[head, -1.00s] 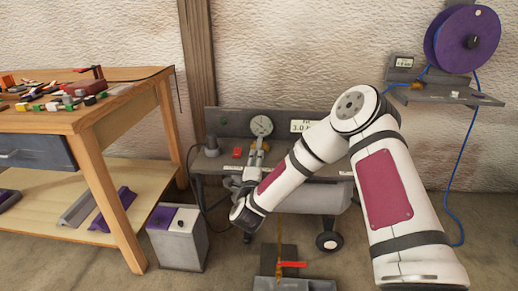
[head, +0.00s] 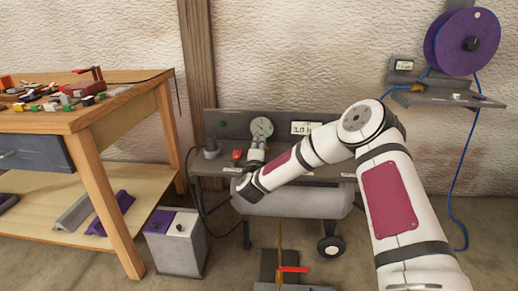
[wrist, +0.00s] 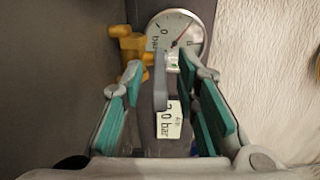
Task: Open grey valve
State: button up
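The grey valve's lever (wrist: 160,82) stands upright in the wrist view, as a narrow grey bar in front of the gauge. A brass-yellow fitting (wrist: 133,45) is just left of its top. My gripper (wrist: 159,74) is open, with teal pads on either side of the lever and visible gaps to both. I cannot tell how deep the lever sits between the fingertips. In the head view, my gripper (head: 257,152) is at the grey bench unit below the gauge, and my wrist hides the lever.
A round gauge (head: 262,128) and a pressure label (head: 307,128) are on the wheeled grey unit (head: 300,200). A red-handled valve (head: 294,269) is low on the floor. A wooden workbench (head: 95,118) and a grey bin (head: 176,243) stand left. A purple hose reel (head: 467,42) hangs right.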

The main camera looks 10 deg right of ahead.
grip_shut()
jog(key=shift+d, duration=0.1)
jog(key=shift+s+d+f+n+t+y+b, duration=0.1)
jog(key=shift+d+n+t+y+b, duration=0.2)
jog(key=shift+n+y+b, duration=0.55)
jog(key=shift+s+d+f+n+t+y+b, duration=0.15)
jog(key=shift+d+n+y, duration=0.35)
jog(key=shift+y, duration=0.65)
jog(key=shift+w+d+r+n+g+y+b, duration=0.2)
jog(key=shift+n+y+b, duration=0.5)
jog(key=shift+y, duration=0.55)
jog(key=shift+s+d+f+n+g+y+b, duration=0.1)
jog(key=shift+d+n+y+b, duration=0.3)
jog(key=shift+n+y, duration=0.65)
jog(key=shift+a+y, duration=0.15)
jog(key=shift+y, duration=0.35)
jog(key=shift+o, duration=0.3)
grip_release()
jog(key=shift+r, duration=0.1)
